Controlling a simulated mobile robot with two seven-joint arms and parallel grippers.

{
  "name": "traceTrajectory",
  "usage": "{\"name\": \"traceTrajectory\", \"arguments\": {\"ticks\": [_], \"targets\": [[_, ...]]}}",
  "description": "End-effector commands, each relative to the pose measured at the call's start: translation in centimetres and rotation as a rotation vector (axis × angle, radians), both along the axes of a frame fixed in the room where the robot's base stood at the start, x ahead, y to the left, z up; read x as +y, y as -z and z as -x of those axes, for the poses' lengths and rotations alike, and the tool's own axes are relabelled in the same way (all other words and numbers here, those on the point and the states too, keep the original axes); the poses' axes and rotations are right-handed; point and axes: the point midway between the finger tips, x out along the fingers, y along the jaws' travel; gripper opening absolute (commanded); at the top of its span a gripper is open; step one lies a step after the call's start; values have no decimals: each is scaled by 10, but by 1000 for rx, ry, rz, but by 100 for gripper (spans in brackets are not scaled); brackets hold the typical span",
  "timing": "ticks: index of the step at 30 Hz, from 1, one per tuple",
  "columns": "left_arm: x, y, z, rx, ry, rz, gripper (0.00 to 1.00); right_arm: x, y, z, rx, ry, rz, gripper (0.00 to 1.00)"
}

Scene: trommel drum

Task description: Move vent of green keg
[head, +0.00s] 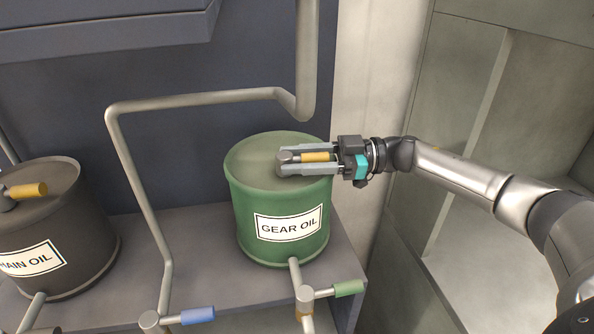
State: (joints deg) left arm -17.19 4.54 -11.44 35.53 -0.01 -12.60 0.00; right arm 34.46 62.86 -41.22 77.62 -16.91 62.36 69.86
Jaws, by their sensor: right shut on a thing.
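The green keg (282,228), labelled GEAR OIL, stands upright on a grey shelf. Its vent (316,157) is a yellow handle on a grey metal pivot at the top of the lid, and the handle points right. My right gripper (289,160) reaches in from the right over the lid. Its two fingers lie on either side of the yellow vent handle and are shut on it. The gripper partly covers the lid's right side. My left gripper is not in view.
A dark keg (75,240) labelled as chain oil, partly cut off, stands at left with its own yellow handle (28,190). A grey pipe (130,170) bends around the green keg's left and back. Below are a green-handled valve (348,289) and a blue-handled valve (197,316).

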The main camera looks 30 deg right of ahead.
Motion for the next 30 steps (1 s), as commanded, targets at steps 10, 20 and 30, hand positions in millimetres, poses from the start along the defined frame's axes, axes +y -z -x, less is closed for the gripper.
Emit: {"name": "traceTrajectory", "arguments": {"ticks": [10,20,30], "targets": [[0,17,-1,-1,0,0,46,0,1,-3,-5,-111,1,0],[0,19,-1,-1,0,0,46,1,1,-3,-2,-135,0,0],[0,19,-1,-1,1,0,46,1,1,-2,-2,-135,0,57]]}}
